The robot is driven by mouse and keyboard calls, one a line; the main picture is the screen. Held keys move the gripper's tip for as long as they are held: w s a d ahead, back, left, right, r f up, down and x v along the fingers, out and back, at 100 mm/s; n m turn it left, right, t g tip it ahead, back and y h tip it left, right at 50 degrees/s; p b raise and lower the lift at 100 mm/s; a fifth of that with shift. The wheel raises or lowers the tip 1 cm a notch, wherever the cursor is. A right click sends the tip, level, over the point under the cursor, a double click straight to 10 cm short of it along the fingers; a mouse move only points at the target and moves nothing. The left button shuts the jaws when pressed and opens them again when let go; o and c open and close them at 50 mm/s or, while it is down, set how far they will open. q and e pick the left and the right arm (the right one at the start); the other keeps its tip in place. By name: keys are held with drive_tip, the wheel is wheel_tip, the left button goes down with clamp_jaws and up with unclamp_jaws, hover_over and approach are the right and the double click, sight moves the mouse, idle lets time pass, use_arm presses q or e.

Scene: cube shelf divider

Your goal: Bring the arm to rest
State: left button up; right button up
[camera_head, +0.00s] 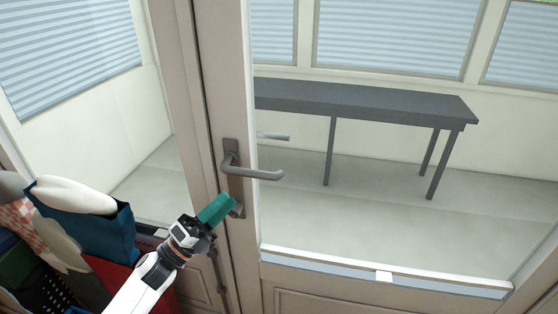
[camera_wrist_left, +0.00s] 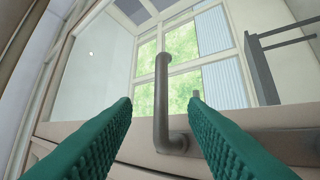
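My left arm (camera_head: 150,280) comes in from the lower left in the head view. Its gripper (camera_head: 222,205) has green fingers and is close to the door's lock plate, just below the grey door handle (camera_head: 250,172). In the left wrist view the two green fingers (camera_wrist_left: 160,130) stand apart with nothing between their pads. The door handle (camera_wrist_left: 160,100) shows beyond and between them. I cannot tell whether the fingers touch the door. My right gripper is in neither view.
A glazed door (camera_head: 230,70) stands in front of me and looks closed. Behind the glass is a dark table (camera_head: 370,100) on a pale floor. At the lower left are bags and cloth items (camera_head: 100,235) beside my arm.

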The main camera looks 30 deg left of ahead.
use_arm(q)
drive_tip(key=w+a+f+n+g+y, duration=0.15)
drive_tip(key=f+n+y, duration=0.3)
drive_tip(key=f, duration=0.55)
drive_tip(key=a+f+n+g+y, duration=0.1)
drive_tip(key=a+f+n+y, duration=0.1)
drive_tip(key=f+n+y, duration=0.5)
drive_tip(key=s+d+f+n+g+h, duration=0.1)
drive_tip(key=s+f+n+g, duration=0.2)
drive_tip(key=f, duration=0.7)
drive_tip(key=s+f+n+g, duration=0.2)
drive_tip(key=f, duration=0.8)
drive_tip(key=s+d+f+n+g, duration=0.3)
drive_tip(key=s+f+g, duration=0.1)
drive_tip(key=s+f, duration=0.45)
drive_tip(key=s+d+f+n+g, duration=0.2)
drive_tip(key=s+d+f+g, duration=0.15)
drive_tip(key=s+f, duration=0.55)
drive_tip(key=s+d+f+n+g, duration=0.1)
drive_tip(key=s+d+f+g, duration=0.1)
drive_tip(key=s, duration=0.6)
drive_tip(key=s+d+f+n+g, duration=0.2)
drive_tip(key=s+d+f+g, duration=0.1)
drive_tip(key=s+f, duration=0.3)
drive_tip(key=shift+s+d, duration=0.6)
drive_tip(key=shift+s, duration=0.25)
drive_tip(key=shift+w+h, duration=0.1)
drive_tip(key=shift+h, duration=0.15)
